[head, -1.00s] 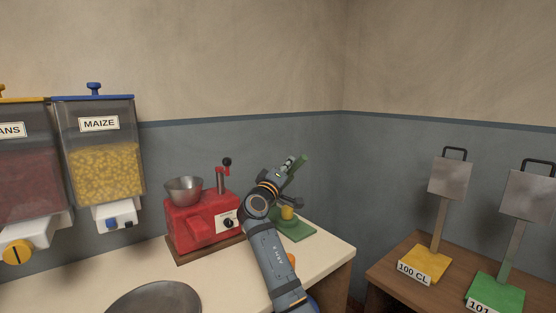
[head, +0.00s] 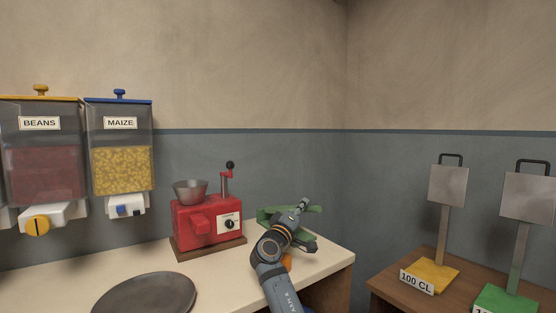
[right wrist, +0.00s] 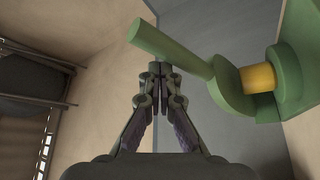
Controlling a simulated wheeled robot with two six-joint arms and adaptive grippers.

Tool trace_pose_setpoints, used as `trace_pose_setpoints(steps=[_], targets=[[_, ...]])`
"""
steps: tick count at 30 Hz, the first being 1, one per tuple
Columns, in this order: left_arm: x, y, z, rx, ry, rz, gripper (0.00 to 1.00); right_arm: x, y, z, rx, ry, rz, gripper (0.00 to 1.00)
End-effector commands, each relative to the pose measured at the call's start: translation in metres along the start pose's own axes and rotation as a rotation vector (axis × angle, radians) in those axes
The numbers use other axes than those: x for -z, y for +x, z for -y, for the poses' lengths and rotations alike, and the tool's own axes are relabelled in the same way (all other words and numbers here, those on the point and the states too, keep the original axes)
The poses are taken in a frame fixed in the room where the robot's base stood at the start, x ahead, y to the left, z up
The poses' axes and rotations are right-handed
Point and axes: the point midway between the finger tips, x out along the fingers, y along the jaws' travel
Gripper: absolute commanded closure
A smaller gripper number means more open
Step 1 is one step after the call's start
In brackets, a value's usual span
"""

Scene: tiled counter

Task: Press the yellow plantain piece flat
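The green press (head: 267,214) stands at the right end of the counter, partly behind my right arm. In the right wrist view its handle (right wrist: 165,47), round upper plate (right wrist: 232,90) and base (right wrist: 303,50) show. The yellow plantain piece (right wrist: 258,78) sits between the upper plate and the base, still thick; my arm hides it in the head view. My right gripper (head: 304,203) is at the handle. In the right wrist view its fingers (right wrist: 158,72) are together, with the handle crossing just past the tips; I cannot tell if they touch. My left gripper is out of view.
A red mill (head: 208,222) with a metal bowl stands left of my right arm, and a dark round plate (head: 146,294) lies at the front. BEANS (head: 40,160) and MAIZE (head: 121,165) dispensers hang on the wall. Two metal-plated stands (head: 448,184) (head: 527,198) are on the right-hand table.

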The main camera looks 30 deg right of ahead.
Motion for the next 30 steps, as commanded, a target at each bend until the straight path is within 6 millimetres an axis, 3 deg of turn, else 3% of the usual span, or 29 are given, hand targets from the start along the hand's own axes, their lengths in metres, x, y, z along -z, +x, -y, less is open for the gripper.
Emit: trace_pose_setpoints(steps=[17,20,30], targets=[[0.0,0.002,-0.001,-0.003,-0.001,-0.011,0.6,-0.001,-0.004,0.003,0.002,0.0,-0.001,1.0],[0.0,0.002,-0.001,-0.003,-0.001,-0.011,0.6,0.0,-0.017,0.004,0.004,0.002,-0.002,1.0],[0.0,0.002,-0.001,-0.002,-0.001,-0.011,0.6,-0.001,-0.096,0.004,0.006,0.002,0.0,1.0]])
